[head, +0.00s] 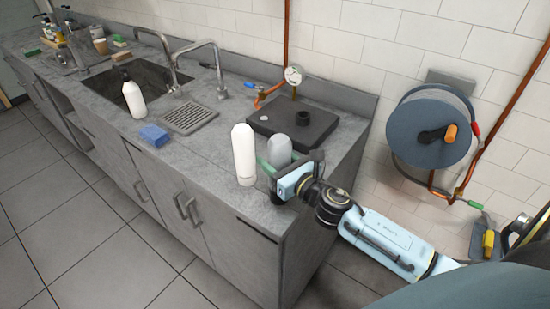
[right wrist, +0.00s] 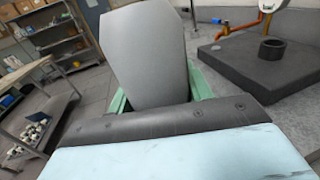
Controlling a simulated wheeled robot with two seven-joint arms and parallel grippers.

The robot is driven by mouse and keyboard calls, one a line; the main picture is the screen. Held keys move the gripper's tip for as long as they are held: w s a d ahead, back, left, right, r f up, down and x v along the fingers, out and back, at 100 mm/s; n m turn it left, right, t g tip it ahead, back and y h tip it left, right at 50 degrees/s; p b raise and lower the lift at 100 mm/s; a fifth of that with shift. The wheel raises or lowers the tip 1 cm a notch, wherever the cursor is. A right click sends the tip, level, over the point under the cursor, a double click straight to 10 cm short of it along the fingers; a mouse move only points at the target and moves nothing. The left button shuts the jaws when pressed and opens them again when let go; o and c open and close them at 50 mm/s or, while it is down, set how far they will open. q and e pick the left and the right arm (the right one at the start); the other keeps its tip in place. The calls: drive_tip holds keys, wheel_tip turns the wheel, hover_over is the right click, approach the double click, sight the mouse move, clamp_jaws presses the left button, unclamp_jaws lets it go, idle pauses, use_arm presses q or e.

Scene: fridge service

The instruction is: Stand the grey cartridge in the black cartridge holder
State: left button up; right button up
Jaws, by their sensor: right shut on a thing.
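The grey cartridge (head: 279,150) is held upright in my right gripper (head: 277,163), at the right end of the counter. In the right wrist view the grey cartridge (right wrist: 150,55) rises between the green fingers, which are shut on it. I cannot tell whether its base touches the counter. The black cartridge holder (head: 302,118) is a short, open ring on a dark slab behind the cartridge. It also shows at upper right in the right wrist view (right wrist: 272,51), apart from the cartridge and empty. My left gripper is not in view.
A white bottle (head: 244,155) stands close left of the cartridge. A blue sponge (head: 154,135), a drain grate (head: 189,117) and another white bottle (head: 134,99) by the sink lie further left. A gauge (head: 293,75) on a copper pipe stands behind the slab.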

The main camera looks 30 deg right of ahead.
drive_tip(key=shift+f+b, duration=0.8)
drive_tip(key=shift+f, duration=0.15)
drive_tip(key=o, duration=1.4)
drive_tip(key=shift+c, duration=0.2)
drive_tip(key=shift+f, duration=0.1)
drive_tip(key=shift+s, duration=0.15)
drive_tip(key=s+d+b, duration=0.1)
drive_tip(key=s+b, duration=0.1)
drive_tip(key=s, duration=1.1)
drive_tip(key=shift+d+b, duration=0.3)
drive_tip(key=shift+d, duration=0.05)
